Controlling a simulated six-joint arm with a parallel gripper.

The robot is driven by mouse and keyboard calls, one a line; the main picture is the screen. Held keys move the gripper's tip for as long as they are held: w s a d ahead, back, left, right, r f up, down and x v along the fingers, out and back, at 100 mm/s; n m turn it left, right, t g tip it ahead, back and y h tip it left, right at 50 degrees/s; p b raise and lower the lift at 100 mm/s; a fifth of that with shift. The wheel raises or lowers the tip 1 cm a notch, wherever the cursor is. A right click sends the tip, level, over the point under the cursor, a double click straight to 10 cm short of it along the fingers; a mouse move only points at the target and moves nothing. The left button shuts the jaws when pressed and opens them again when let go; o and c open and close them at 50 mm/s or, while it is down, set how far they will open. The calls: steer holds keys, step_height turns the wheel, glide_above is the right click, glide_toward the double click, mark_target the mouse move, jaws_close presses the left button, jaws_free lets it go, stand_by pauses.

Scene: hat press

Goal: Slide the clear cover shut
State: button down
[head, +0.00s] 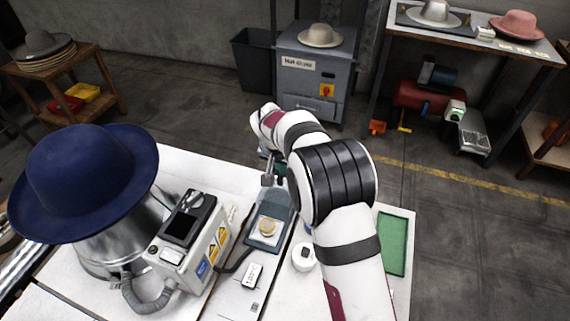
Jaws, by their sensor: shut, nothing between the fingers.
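The clear cover (277,201) looks like a bluish, see-through panel over a small dark-framed unit (252,240) on the white bench. A round tan piece (267,228) sits on a pale pad at the near part of this unit. How far the cover reaches over the piece is hard to tell. My gripper (267,181) is shut and empty, just at the far end of the unit. Whether its fingertips touch the cover cannot be told at this size. My arm hides the unit's far right side.
A blue hat (80,170) on a metal form and a control box (190,240) with a screen stand left of the unit. A white label block (252,276) lies nearer. A small round white container (303,257) and a green tray (393,243) are to the right.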

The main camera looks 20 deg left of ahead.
mark_target(270, 200)
steer(key=s, duration=0.9)
steer(key=shift+s, duration=0.4)
steer(key=shift+f, duration=0.1)
